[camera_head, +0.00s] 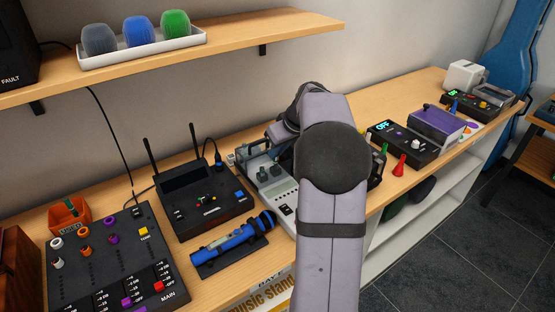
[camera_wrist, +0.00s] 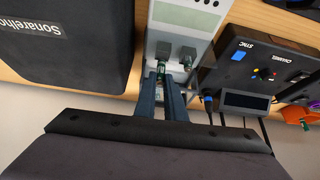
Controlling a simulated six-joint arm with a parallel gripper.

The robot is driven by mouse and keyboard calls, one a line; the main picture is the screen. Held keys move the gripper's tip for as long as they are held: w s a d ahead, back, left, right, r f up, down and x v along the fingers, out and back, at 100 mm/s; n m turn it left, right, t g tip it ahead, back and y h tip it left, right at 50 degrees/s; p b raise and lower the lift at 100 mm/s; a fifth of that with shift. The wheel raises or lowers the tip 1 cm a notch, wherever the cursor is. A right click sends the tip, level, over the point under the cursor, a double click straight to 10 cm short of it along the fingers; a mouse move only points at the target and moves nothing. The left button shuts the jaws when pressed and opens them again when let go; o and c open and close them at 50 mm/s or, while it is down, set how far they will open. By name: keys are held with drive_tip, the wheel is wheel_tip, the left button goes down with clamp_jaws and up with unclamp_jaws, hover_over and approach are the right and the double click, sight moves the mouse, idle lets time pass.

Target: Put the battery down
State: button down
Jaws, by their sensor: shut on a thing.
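My gripper (camera_wrist: 163,84) is shut on the battery (camera_wrist: 161,69), a small greenish piece between the two dark fingertips in the wrist view. It is over a light grey device (camera_wrist: 186,18) with a display, right by that device's dark square knobs or posts. I cannot tell whether the battery touches the device. The same grey device (camera_head: 285,193) shows in the head view, partly behind my arm. There my arm hides the fingertips and the battery.
A black wireless receiver (camera_head: 202,192) with antennas stands left of the grey device, with a blue microphone (camera_head: 232,243) in front. A mixer (camera_head: 115,262) fills the bench's left. In the wrist view a black bag or case (camera_wrist: 65,45) is close on the other side.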

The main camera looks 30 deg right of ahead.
drive_tip(key=shift+f, duration=1.8)
drive_tip(key=shift+f, duration=0.2)
drive_tip(key=c, duration=1.8)
unclamp_jaws()
drive_tip(key=shift+c, duration=0.2)
drive_tip(key=shift+r, duration=0.15)
drive_tip(key=shift+r+p, duration=0.15)
drive_tip(key=shift+p, duration=0.15)
drive_tip(key=b+v, duration=0.2)
drive_tip(key=v, duration=1)
drive_tip(key=shift+b, duration=0.35)
